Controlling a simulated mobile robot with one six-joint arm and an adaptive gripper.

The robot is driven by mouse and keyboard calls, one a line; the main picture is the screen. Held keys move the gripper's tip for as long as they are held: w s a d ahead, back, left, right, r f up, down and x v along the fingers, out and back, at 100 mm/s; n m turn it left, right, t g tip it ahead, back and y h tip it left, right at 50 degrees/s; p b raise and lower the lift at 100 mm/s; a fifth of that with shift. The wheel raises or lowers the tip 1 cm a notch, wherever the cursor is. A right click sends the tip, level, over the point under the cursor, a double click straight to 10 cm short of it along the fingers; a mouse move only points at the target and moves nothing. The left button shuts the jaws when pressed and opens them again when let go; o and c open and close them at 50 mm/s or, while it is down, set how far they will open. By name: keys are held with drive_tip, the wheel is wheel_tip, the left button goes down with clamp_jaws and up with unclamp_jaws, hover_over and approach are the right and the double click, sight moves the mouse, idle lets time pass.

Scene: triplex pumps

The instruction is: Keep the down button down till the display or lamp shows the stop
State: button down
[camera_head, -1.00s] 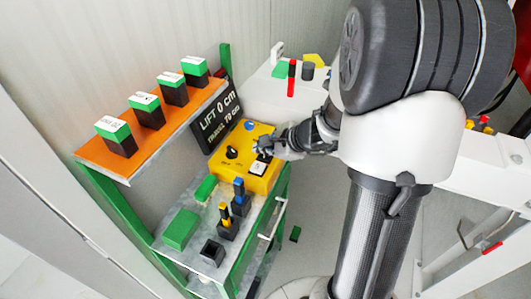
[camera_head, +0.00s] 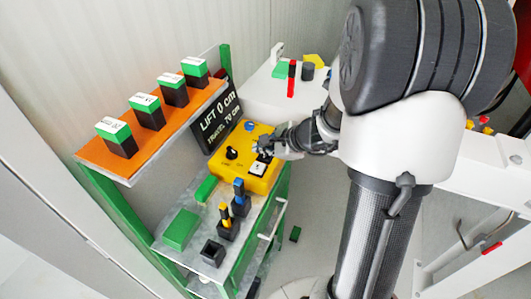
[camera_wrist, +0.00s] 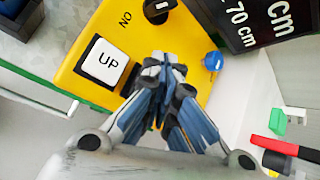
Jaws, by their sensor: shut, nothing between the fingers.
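A yellow control box (camera_head: 231,174) stands at the end of the green bench. It also shows in the wrist view (camera_wrist: 88,80), with a white button marked UP (camera_wrist: 105,61). A black rotary knob (camera_head: 232,153) and a blue knob (camera_head: 249,126) are on the box. The down button is not visible; my gripper covers the panel beside UP. My gripper (camera_wrist: 160,62) is shut and empty, its tips at the panel next to the UP button; contact cannot be told. The black display (camera_head: 217,118) reads LIFT 0 cm, TRAVEL 70 cm.
An orange shelf (camera_head: 150,146) with several green-and-black blocks is at the left. The lower shelf holds green blocks and black holders with blue and yellow pieces. A white surface (camera_head: 262,95) with a red-and-black piece (camera_head: 291,80) lies behind the box.

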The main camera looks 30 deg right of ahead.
sight(264, 156)
drive_tip(key=shift+r+p, duration=0.5)
drive_tip(key=shift+r, duration=0.3)
drive_tip(key=shift+r, duration=0.1)
wheel_tip(264, 156, up, 5)
drive_tip(key=p, duration=0.4)
